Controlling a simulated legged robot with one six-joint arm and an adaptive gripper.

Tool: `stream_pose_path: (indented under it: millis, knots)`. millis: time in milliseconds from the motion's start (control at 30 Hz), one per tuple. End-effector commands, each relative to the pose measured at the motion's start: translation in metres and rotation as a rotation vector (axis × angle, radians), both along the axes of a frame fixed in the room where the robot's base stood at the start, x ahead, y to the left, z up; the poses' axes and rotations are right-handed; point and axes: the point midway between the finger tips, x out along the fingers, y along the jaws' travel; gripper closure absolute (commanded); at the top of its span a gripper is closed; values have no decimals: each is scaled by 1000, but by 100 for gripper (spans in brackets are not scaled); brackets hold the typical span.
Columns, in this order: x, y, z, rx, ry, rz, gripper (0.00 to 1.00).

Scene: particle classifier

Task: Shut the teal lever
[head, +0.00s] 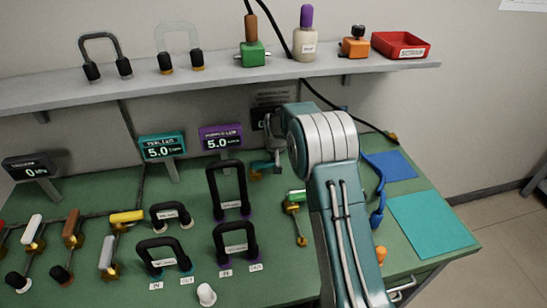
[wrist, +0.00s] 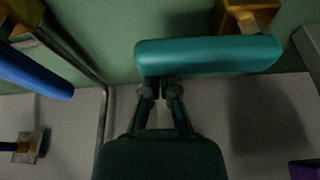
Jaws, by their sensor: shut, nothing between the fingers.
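The teal lever (wrist: 208,55) shows in the wrist view as a rounded teal handle lying crosswise, with a brass valve body (wrist: 248,18) above its right part. My gripper (wrist: 158,88) is shut and empty. Its fingertips are at the handle's lower edge, left of its middle; whether they touch it I cannot tell. In the head view the teal lever (head: 262,165) is a small teal piece by a brass fitting at the back of the bench, partly hidden by my wrist. My gripper (head: 277,158) is beside it, mostly hidden by my own arm.
A blue handle (wrist: 35,75) and a metal pipe (wrist: 85,60) are left of my gripper in the wrist view. A purple piece (wrist: 305,170) is at lower right. In the head view, black hoses (head: 229,190) and displays (head: 162,147) stand left; a shelf (head: 220,80) runs above.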

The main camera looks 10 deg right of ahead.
Motion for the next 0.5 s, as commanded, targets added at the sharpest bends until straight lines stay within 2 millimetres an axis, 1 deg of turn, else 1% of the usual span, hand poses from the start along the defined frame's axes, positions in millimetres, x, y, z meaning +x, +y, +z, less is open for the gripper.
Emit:
stream_pose_path:
  millis: [267, 500]
  knots:
    - [-11, -1, 0, -1, 1, -139, 100]
    - [-27, 0, 0, -2, 2, -360, 100]
